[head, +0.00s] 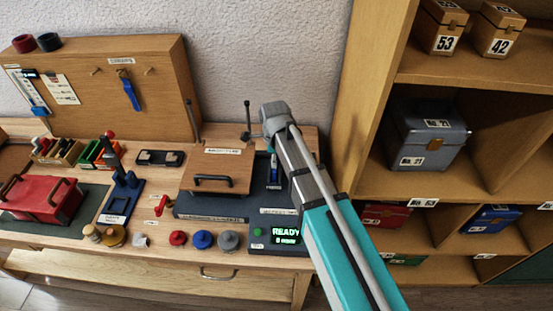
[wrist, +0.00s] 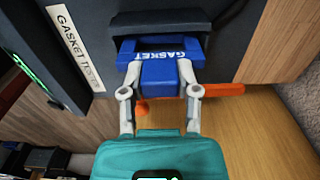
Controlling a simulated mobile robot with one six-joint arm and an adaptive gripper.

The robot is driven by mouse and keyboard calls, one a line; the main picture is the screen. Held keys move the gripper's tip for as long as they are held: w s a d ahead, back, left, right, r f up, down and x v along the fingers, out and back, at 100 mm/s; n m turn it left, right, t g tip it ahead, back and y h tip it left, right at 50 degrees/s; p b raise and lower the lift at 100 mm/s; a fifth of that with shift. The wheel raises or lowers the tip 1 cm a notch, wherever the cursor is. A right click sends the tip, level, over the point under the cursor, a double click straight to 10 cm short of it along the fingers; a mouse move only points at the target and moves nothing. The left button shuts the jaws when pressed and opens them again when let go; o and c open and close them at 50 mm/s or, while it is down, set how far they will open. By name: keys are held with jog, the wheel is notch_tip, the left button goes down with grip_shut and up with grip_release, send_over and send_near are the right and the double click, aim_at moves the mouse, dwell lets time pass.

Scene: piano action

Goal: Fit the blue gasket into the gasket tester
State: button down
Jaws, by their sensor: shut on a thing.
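The blue gasket (wrist: 152,72), a block lettered GASKET, is between the two grey fingers of my gripper (wrist: 160,84) in the wrist view. My gripper is shut on it. The dark gasket tester (wrist: 165,24), with its name on a white label, is just beyond. The gasket's far edge is at the tester's dark slot, under the overhang; how deep it sits I cannot tell. In the head view my arm covers part of this area, and the gripper shows only in part beside it, near a small blue patch.
In the head view a green READY display (head: 285,236) is at the bench front. A wooden lid with a black handle (head: 216,170) is left of my arm. Red, blue and grey knobs (head: 202,239) line the front. A shelf (head: 375,75) stands to the right. An orange bar (wrist: 222,89) lies beside the gripper.

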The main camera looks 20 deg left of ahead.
jog(key=shift+f+b, duration=0.65)
dwell(0.6)
jog(key=shift+c, duration=1.3)
grip_release()
jog(key=shift+o, duration=1.2)
jog(key=shift+r, duration=0.2)
jog(key=shift+r+p, duration=3.6)
jog(key=shift+p, duration=0.2)
jog(key=shift+s, duration=0.1)
